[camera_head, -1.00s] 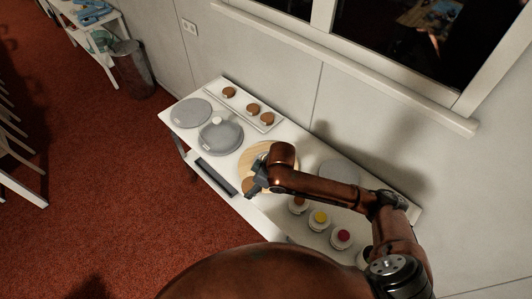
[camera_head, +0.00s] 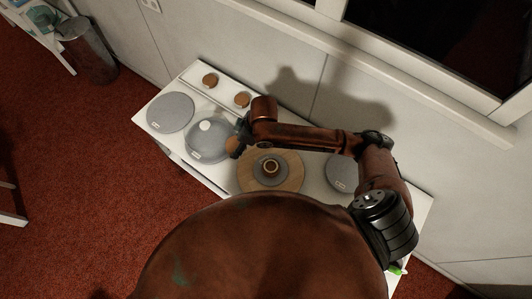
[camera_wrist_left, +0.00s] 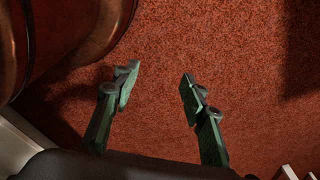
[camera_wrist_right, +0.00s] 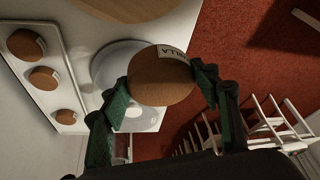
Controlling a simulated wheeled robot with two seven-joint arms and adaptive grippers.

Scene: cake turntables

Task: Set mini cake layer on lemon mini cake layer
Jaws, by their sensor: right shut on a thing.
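My right gripper (camera_wrist_right: 165,83) is shut on a round brown mini cake layer (camera_wrist_right: 163,76). In the head view this layer (camera_head: 234,147) hangs over the front right of the glass-domed stand, left of the wooden turntable (camera_head: 293,181). On that turntable's grey centre board sits a small round brown cake piece (camera_head: 270,168) with a dark rim around it. I cannot read any lemon label on it. My left gripper (camera_wrist_left: 155,80) is open and empty above the red floor.
A glass dome with a white knob (camera_head: 206,126) covers a grey stand. A grey disc (camera_head: 170,112) lies left of it, another (camera_head: 342,173) right of the turntable. A white tray (camera_wrist_right: 62,64) holds three brown layers along the wall. My arm hides part of the table.

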